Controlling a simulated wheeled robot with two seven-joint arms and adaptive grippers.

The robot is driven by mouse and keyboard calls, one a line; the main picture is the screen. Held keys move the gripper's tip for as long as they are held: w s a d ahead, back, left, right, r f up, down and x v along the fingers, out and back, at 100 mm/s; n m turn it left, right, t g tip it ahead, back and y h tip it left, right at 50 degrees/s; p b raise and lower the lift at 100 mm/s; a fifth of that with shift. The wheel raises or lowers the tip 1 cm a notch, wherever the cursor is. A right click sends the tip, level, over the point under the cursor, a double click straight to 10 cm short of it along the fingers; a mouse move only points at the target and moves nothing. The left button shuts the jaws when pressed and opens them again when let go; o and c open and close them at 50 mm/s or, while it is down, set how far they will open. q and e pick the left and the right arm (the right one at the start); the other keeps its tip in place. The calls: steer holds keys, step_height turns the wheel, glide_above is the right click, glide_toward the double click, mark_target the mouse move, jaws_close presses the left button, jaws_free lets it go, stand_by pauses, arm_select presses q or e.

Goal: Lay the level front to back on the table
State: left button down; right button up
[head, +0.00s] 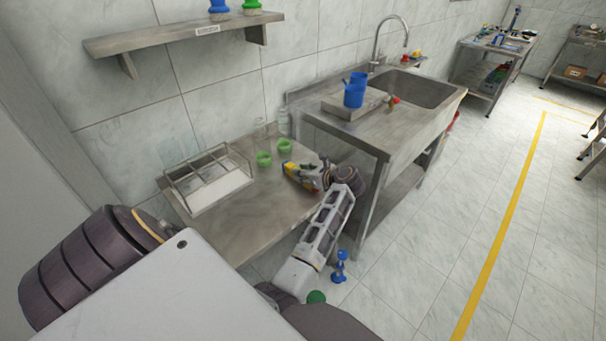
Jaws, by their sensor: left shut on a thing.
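My left gripper (304,176) is over the right part of the steel table (262,208), close to the sink unit's side. It is shut on a small, partly hidden yellow thing (289,168), which I take to be the level. The fingers cover much of it, so its full length and direction are unclear. I cannot tell whether it touches the table top. My right gripper is not in view.
A divided tray (243,180) stands on the table's left. Green cups (264,159), a clear jar and a whitish bottle (283,122) stand toward the wall. The sink unit (385,140) rises at the right. The table's front-middle is bare. A blue thing (340,268) stands on the floor.

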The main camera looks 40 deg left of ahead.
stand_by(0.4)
arm_select(q)
steer(key=c, duration=1.1)
jaws_free()
steer(key=shift+r, duration=0.1)
